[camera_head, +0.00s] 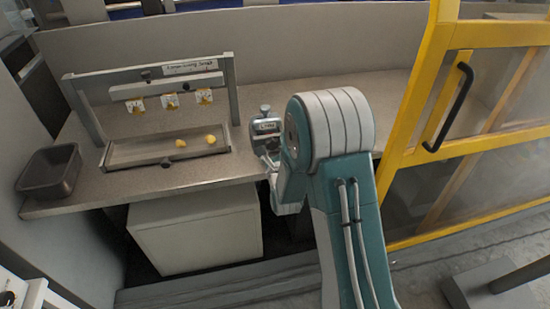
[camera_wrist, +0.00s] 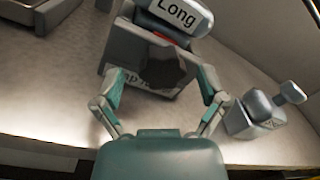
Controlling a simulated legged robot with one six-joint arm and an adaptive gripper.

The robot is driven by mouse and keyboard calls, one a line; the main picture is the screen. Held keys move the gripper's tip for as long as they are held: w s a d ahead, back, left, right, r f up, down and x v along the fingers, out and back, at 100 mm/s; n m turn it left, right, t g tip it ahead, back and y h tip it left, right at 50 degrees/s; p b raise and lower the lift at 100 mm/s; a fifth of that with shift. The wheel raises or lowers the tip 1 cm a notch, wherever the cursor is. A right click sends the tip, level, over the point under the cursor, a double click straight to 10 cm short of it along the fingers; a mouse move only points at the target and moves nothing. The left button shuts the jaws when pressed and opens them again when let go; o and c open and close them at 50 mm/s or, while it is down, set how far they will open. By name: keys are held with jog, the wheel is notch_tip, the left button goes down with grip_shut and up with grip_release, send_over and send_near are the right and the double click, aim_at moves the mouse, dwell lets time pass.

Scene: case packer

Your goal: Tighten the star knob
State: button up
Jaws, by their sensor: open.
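A grey fixture (camera_wrist: 115,52) with a label reading "Long" stands on the bench, close in front of my gripper in the wrist view. A dark, lobed knob (camera_wrist: 168,68) is on its near face; this looks like the star knob. My gripper (camera_wrist: 163,80) is open, one finger on each side of the knob. I cannot tell whether the fingers touch it. In the head view, the labelled top of a fixture (camera_head: 267,127) shows just left of my arm. The knob and my fingertips are hidden there.
A smaller grey part with a lever (camera_wrist: 262,112) stands right of my gripper. On the bench are a shallow tray (camera_head: 130,153) with yellow pieces under a frame (camera_head: 150,78), and a dark bin (camera_head: 50,171). A yellow-framed guard door (camera_head: 405,155) stands at the right.

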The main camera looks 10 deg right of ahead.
jog(key=s, duration=1.1)
jog(key=shift+a+f, duration=0.25)
jog(key=shift+a, duration=0.05)
jog(key=s+r+n+g+y, duration=0.1)
jog(key=s+r+n+g, duration=0.5)
jog(key=r+n, duration=0.7)
jog(key=s+r+n+g, duration=0.2)
jog(key=s+n+g, duration=0.4)
jog(key=s+n, duration=1.1)
jog(key=shift+s+d+r+g, duration=0.3)
jog(key=shift+s+d+r, duration=0.1)
jog(key=shift+s, duration=0.35)
